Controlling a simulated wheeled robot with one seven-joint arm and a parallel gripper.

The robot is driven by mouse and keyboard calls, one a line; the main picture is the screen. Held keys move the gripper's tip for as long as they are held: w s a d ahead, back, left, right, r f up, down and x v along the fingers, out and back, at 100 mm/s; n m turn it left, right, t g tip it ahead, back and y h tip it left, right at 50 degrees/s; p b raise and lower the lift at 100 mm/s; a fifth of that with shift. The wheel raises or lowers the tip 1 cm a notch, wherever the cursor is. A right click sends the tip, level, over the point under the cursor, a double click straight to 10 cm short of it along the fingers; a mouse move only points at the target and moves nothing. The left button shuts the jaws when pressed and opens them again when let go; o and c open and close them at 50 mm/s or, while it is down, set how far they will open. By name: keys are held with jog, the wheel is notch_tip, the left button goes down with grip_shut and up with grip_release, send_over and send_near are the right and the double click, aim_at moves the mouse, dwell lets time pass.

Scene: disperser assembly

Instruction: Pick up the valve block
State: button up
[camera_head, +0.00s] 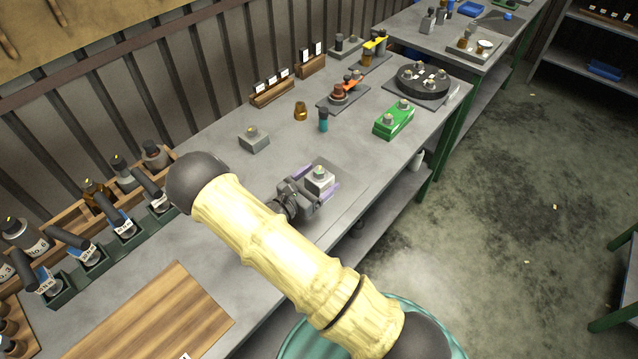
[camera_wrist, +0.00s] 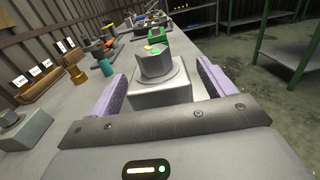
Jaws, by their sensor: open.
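A light grey block with a round collar and a hexagonal top, which looks like the valve block (camera_head: 319,181), sits on a dark mat on the bench. In the wrist view the valve block (camera_wrist: 160,95) stands upright between my two lilac fingers, its top bearing small yellow and green marks. My gripper (camera_head: 318,184) is open around it, also in the wrist view (camera_wrist: 163,85). A gap shows between the block and the right finger; contact on the left is hard to tell. The block's near lower side is hidden by my gripper's body.
A similar grey block (camera_head: 254,140) sits to the left on the bench. A bottle rack (camera_head: 132,234) is at left. The bench right of the mat is clear.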

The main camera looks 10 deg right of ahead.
jog(key=shift+w+d, duration=0.25)
jog(key=shift+d, duration=0.1)
jog(key=shift+r, duration=0.1)
grip_shut()
dwell(0.4)
notch_tip(320, 180, up, 10)
jog(key=shift+b, duration=0.65)
dwell(0.4)
